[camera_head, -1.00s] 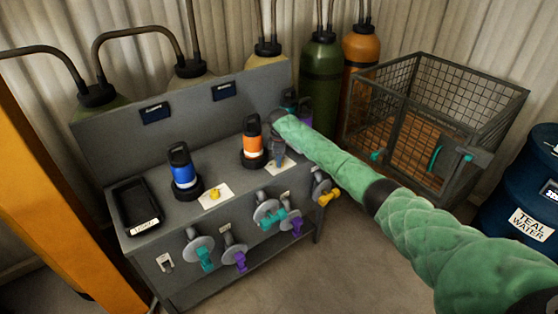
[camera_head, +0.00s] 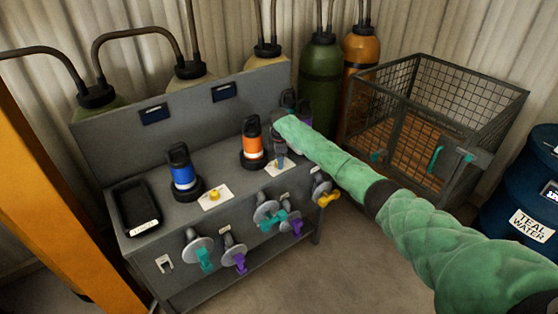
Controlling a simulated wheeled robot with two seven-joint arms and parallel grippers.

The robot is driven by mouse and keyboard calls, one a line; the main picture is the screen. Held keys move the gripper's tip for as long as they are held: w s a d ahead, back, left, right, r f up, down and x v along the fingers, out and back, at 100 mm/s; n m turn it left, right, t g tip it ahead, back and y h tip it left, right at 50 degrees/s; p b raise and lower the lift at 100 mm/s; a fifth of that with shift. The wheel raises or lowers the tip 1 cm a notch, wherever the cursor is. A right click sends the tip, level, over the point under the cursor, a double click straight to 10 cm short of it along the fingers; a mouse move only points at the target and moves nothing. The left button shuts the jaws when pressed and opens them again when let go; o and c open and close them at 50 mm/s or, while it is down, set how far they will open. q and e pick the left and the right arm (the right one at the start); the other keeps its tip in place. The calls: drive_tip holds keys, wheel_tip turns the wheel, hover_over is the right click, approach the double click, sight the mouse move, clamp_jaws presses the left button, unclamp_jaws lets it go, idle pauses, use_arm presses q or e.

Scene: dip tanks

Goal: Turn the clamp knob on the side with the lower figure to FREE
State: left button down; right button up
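The bench (camera_head: 110,210) has two small dark displays on its back panel, the left one (camera_head: 155,114) and the right one (camera_head: 223,91). Their figures are too small to read. A yellow knob (camera_head: 214,195) sits on a white card in front of the blue-topped bottle. A second, bluish knob (camera_head: 281,163) sits on another white card to the right of the orange-topped bottle. My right gripper (camera_head: 280,153) points down just over this bluish knob. Whether its fingers touch the knob or are open cannot be seen. My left gripper is out of view.
Blue (camera_head: 183,172) and orange (camera_head: 252,140) bottles stand on the bench, with a black tray (camera_head: 133,193) at left. Valves with teal, purple and yellow handles stick out of its front. A wire cage (camera_head: 400,120) and a blue drum (camera_head: 520,200) stand right.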

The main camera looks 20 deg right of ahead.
drive_tip(key=shift+f, duration=0.1)
drive_tip(key=shift+r, duration=0.3)
use_arm(q)
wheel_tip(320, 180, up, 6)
drive_tip(key=b, duration=0.2)
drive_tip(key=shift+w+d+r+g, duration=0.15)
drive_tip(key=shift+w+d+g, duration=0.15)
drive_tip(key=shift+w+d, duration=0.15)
use_arm(e)
drive_tip(key=shift+s+r, duration=0.15)
drive_tip(key=shift+r, duration=3.45)
